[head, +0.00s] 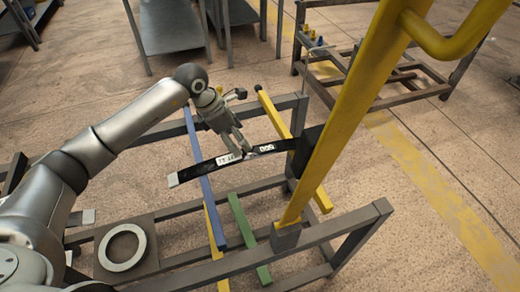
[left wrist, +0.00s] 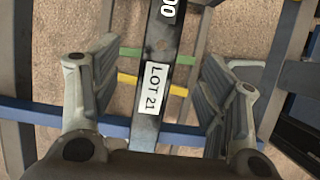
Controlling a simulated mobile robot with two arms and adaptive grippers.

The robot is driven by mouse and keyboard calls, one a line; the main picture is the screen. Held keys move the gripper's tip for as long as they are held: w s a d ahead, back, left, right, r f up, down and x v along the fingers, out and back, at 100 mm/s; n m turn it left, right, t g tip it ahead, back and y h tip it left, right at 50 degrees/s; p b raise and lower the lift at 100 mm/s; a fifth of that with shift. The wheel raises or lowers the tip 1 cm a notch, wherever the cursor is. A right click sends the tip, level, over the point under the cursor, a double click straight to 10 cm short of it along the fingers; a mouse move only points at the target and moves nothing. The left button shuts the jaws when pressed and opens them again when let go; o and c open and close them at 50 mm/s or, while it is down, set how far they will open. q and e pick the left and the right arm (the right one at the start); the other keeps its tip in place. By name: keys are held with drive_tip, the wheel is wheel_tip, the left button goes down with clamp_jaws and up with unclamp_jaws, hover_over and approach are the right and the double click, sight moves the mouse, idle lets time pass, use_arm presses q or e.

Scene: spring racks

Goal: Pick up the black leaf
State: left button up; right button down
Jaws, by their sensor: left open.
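The black leaf (head: 205,166) is a long, slightly bowed dark strip with white markings and a pale left end. It lies across the blue bar (head: 203,180) and the yellow bar (head: 276,117) of a rack. In the left wrist view the leaf (left wrist: 145,133) runs up the middle with a "LOT 21" label. My left gripper (head: 241,150) is over the middle of the leaf. In the left wrist view its open fingers (left wrist: 160,95) stand on either side of the leaf, with a gap on both sides. My right gripper is not in view.
A yellow post (head: 345,115) rises close to the leaf's right end. The grey rack frame (head: 330,232) surrounds the bars, with a green bar (head: 249,238) low down. A pale ring (head: 122,248) lies at the front left. Another rack (head: 420,85) stands behind.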

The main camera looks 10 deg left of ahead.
sight(249, 152)
use_arm(q)
drive_tip(key=x, duration=0.3)
drive_tip(key=shift+s+d+f, duration=0.1)
drive_tip(key=shift+f, duration=0.25)
drive_tip(key=shift+d+f+p, duration=0.25)
drive_tip(key=shift+f+p, duration=0.25)
drive_tip(key=shift+f, duration=0.05)
drive_tip(key=p+x, duration=0.1)
drive_tip(key=x, duration=0.2)
drive_tip(key=shift+w+d+f, duration=0.1)
drive_tip(key=shift+w+f, duration=0.15)
drive_tip(key=shift+f, duration=0.05)
drive_tip(key=shift+w+d+f, duration=0.1)
drive_tip(key=shift+f, duration=0.3)
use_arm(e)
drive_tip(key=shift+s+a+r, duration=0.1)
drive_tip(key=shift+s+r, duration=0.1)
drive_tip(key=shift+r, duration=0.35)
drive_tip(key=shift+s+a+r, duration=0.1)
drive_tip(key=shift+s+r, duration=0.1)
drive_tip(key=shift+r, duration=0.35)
use_arm(q)
drive_tip(key=c, duration=1.2)
drive_tip(key=shift+w+r, duration=0.2)
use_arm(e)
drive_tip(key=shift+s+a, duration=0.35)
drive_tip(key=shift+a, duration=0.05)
